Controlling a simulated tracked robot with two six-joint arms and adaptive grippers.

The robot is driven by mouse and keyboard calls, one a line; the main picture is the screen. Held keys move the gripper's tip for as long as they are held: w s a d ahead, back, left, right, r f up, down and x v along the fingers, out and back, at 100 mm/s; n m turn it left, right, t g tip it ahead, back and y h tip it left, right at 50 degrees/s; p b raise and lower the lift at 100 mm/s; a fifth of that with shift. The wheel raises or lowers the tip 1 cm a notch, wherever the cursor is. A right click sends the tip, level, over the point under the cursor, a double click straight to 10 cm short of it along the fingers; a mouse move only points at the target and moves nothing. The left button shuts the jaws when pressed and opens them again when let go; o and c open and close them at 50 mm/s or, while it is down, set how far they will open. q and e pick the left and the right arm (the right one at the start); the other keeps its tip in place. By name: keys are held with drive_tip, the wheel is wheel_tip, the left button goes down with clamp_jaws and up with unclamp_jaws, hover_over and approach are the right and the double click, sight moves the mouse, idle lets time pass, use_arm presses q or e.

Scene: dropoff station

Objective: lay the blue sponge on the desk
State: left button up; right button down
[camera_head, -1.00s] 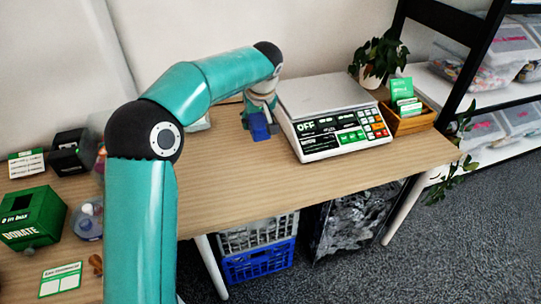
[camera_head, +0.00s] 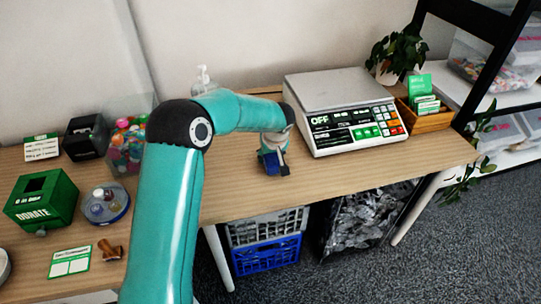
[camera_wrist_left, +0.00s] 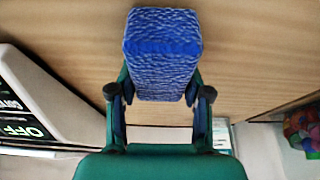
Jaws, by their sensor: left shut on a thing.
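The blue sponge (camera_wrist_left: 162,55) is between the fingers of my left gripper (camera_wrist_left: 160,95) in the left wrist view, with the wooden desk top behind it. In the head view the sponge (camera_head: 271,162) shows as a small dark blue block at my left gripper (camera_head: 274,165), over the wooden desk (camera_head: 330,178), left of the scale. My left gripper is shut on the sponge. I cannot tell whether the sponge touches the desk. My right gripper is not in view.
A scale (camera_head: 345,110) stands to the right of the gripper, with a wooden card box (camera_head: 430,120) and a plant beyond. A green donation box (camera_head: 42,200), a round dish (camera_head: 105,203) and a stamp (camera_head: 110,250) are at the left. Desk around the gripper is clear.

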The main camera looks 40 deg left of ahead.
sight(275, 164)
use_arm(q)
drive_tip(key=shift+f, duration=0.15)
drive_tip(key=o, duration=1)
drive_tip(key=shift+r, duration=0.2)
drive_tip(key=v, duration=1.2)
drive_tip(key=shift+f, duration=0.1)
